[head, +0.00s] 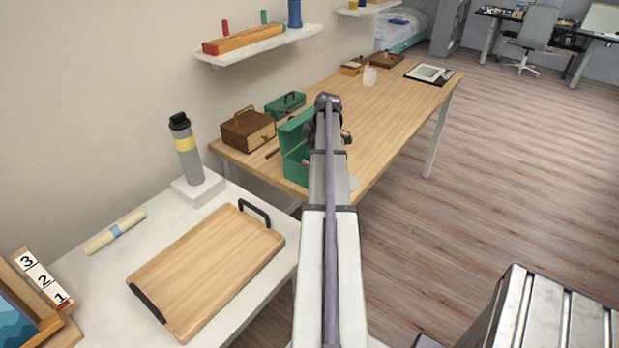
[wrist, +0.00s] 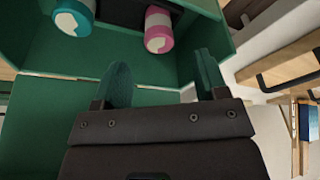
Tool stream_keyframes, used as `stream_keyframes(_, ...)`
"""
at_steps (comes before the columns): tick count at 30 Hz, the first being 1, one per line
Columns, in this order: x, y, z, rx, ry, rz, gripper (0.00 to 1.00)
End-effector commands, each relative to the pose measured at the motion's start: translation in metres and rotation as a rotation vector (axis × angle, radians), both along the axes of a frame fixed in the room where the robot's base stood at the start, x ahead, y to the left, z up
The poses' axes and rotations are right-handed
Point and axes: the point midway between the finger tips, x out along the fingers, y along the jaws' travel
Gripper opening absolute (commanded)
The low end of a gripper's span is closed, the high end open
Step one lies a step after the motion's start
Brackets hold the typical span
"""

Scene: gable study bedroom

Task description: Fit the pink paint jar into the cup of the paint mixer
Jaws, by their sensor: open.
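The pink paint jar (wrist: 158,30) shows in the wrist view as a white jar with pink ends, inside a green open-fronted box (wrist: 140,68). A similar teal-ended jar (wrist: 73,18) is in the box to its left. My gripper (wrist: 162,68) is open and empty, its two green fingers apart. The pink jar appears beyond the gap between the fingertips, not touching them. In the head view the green box (head: 295,150) stands on the wooden table, partly behind my arm, which hides my gripper. I cannot make out the paint mixer for certain.
On the wooden table (head: 400,95) are a brown case (head: 247,130), a green toolbox (head: 286,104) and a white cup (head: 370,76). A wall shelf (head: 262,46) hangs above. The nearer white table holds a cutting board (head: 212,265) and a grey bottle (head: 186,148).

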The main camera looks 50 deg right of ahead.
Motion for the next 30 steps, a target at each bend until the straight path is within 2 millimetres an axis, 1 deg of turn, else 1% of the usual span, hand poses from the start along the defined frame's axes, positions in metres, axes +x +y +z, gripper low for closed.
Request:
stream_keyframes(1,0.002,0.001,-0.015,0.0,0.0,0.0,0.66)
stream_keyframes(5,0.003,0.002,-0.013,-0.001,0.0,0.0,0.66)
stream_keyframes(7,0.004,0.002,-0.019,-0.001,0.001,0.0,0.66)
stream_keyframes(12,0.012,0.007,-0.054,-0.002,0.0,0.001,0.66)
stream_keyframes(14,0.014,0.008,-0.063,-0.001,0.0,0.0,0.66)
stream_keyframes(16,0.016,0.009,-0.065,-0.001,0.0,0.0,0.66)
stream_keyframes(21,0.016,0.009,-0.06,-0.001,0.0,-0.001,0.66)
stream_keyframes(23,0.016,0.009,-0.06,-0.001,0.0,-0.001,0.63)
stream_keyframes(30,0.016,0.009,-0.06,-0.001,0.0,-0.001,0.4)
